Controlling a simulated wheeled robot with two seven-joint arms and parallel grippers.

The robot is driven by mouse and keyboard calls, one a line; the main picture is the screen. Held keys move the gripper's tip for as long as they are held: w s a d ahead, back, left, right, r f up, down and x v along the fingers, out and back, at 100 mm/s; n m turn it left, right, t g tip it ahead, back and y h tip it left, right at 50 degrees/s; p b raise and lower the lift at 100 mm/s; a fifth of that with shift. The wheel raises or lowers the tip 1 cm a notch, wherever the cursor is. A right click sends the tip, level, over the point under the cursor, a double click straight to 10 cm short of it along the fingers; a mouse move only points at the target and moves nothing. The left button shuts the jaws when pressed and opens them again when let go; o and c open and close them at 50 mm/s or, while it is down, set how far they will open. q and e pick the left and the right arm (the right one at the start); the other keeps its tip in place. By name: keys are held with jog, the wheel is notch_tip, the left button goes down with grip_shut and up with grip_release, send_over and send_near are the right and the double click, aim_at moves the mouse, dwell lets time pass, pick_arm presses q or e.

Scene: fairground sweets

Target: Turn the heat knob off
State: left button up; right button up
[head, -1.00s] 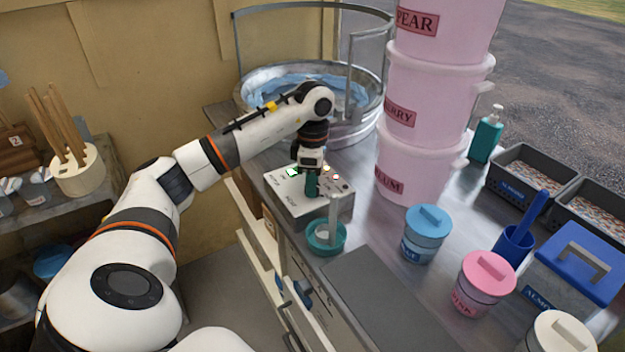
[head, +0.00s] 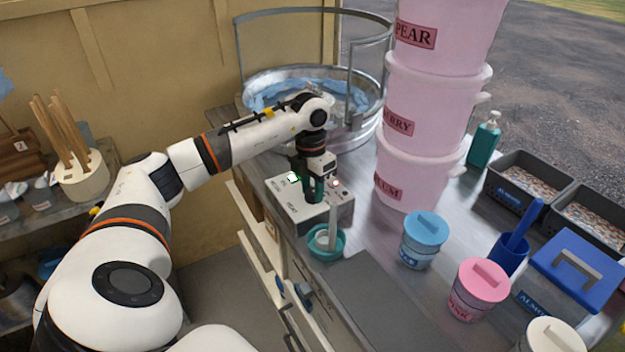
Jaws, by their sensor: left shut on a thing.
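The control box (head: 338,214) is a pale metal box with a labelled top, standing on the counter in front of the round metal pan. A green light (head: 293,178) and a small reddish light (head: 336,182) show on its top. My left gripper (head: 314,197) points down onto the top of the box, between the two lights. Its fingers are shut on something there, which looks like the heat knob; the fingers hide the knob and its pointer. My right gripper is not in view.
A teal bowl (head: 327,254) with an upright pale handle stands right in front of the box. Stacked pink tubs (head: 412,165) stand close on the right. The metal pan (head: 362,131) with its rail is behind. A dark grey board (head: 385,305) lies bare in front.

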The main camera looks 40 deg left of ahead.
aim_at(309, 192)
pick_arm(q)
jog(key=n+p, duration=0.1)
jog(key=n, duration=0.6)
jog(key=n+p, duration=0.1)
jog(key=n, duration=0.5)
jog(key=shift+t, duration=0.3)
jog(key=shift+n, duration=0.5)
jog(key=o, duration=1)
jog(key=shift+c, duration=0.2)
jog(key=shift+r, duration=0.1)
notch_tip(309, 192, up, 12)
jog(key=shift+s+b, duration=0.3)
jog(key=shift+b, duration=0.15)
jog(key=shift+s+a, duration=0.1)
